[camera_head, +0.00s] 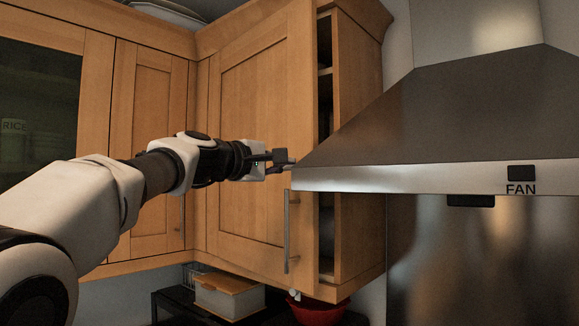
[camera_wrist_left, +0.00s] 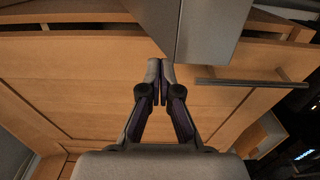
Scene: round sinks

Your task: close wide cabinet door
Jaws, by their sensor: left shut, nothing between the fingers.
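The wide cabinet door (camera_head: 262,120) is wooden with a recessed panel and stands partly open. A dark gap to the cabinet interior (camera_head: 326,110) shows along its right edge. A vertical metal bar handle (camera_head: 287,232) is near the door's lower right edge. My left gripper (camera_head: 290,163) is shut and empty, in front of the door above the handle, close to the hood's left corner. In the left wrist view, the closed fingertips (camera_wrist_left: 159,72) lie over the door face (camera_wrist_left: 100,75), beside the handle (camera_wrist_left: 250,84). I cannot tell whether they touch the door. My right gripper is not in view.
A metal range hood (camera_head: 430,125) juts out at the right, its corner close to my left gripper; it also shows in the left wrist view (camera_wrist_left: 200,25). A narrow cabinet door (camera_head: 150,150) and a glass-fronted cabinet (camera_head: 40,110) are at left. A box (camera_head: 228,296) and red bowl (camera_head: 317,310) sit below.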

